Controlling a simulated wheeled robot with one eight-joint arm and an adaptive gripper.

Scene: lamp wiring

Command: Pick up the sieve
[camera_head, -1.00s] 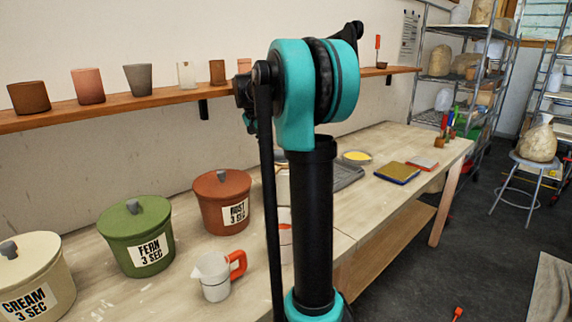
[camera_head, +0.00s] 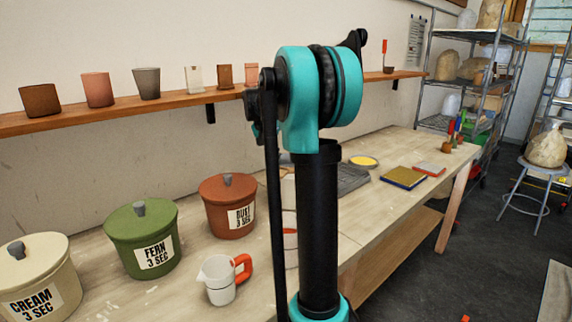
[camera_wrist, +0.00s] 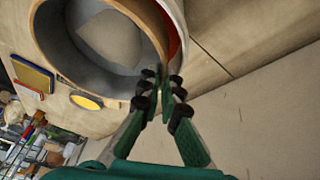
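A round, wooden-walled hoop with a grey inside, which looks like the sieve (camera_wrist: 45,32), fills the upper left of the wrist view. A pale round patch shows within it. In the head view my arm hides the gripper and most of the sieve area; only slivers of a white and orange vessel (camera_head: 290,241) show beside the arm.
On the bench, cream (camera_head: 37,285), green (camera_head: 141,238) and rust (camera_head: 229,208) crocks and a white jug (camera_head: 221,283) stand left of my arm. A yellow disc (camera_head: 364,162) and a blue-edged board (camera_head: 404,177) lie farther right. A cup shelf (camera_head: 120,117) runs above.

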